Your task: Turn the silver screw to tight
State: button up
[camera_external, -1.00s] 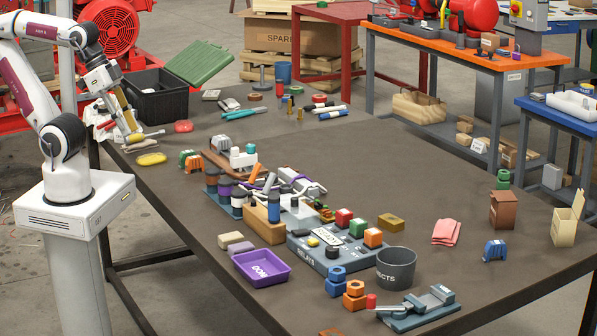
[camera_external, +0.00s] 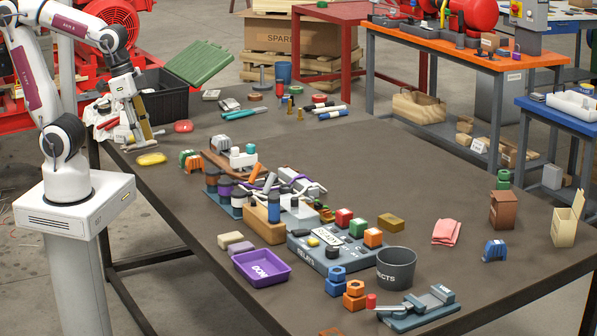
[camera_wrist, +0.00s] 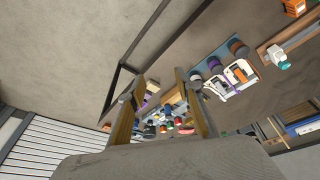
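I cannot pick out the silver screw for certain in either view. My gripper (camera_external: 146,138) is at the far left end of the brown table (camera_external: 420,180), pointing down, close above the tabletop. In the wrist view my gripper (camera_wrist: 160,76) shows two tan-faced fingers standing apart, with a clear gap and nothing held between them. A grey control box (camera_external: 335,255) with coloured blocks and a black knob stands mid-table, well away from my gripper. Just behind it is a cluster of dark-capped bottles and small fittings (camera_external: 290,185).
A yellow oval piece (camera_external: 151,159) and a red piece (camera_external: 183,126) lie near my gripper. A black crate (camera_external: 165,98) with a green lid (camera_external: 200,63) stands behind it. A purple tray (camera_external: 262,267), grey bin (camera_external: 396,268) and vise (camera_external: 420,306) are in front.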

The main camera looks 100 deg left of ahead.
jog(key=w+a+f+n+g, duration=0.1)
jog(key=w+a+f, duration=0.2)
jog(key=w, duration=0.4)
jog(key=w+a+f+g, duration=0.1)
jog(key=w+a+f, duration=0.1)
jog(key=w+a, duration=0.3)
jog(key=m+t, duration=0.1)
jog(key=t, duration=0.2)
send_near(310, 200)
jog(key=a, duration=0.1)
jog(key=shift+s+a+m, duration=0.2)
jog(key=shift+s+m, duration=0.15)
jog(key=shift+m, duration=0.15)
jog(key=shift+x, duration=3.9)
jog(key=shift+d, duration=0.1)
jog(key=shift+r, duration=0.1)
grip_shut()
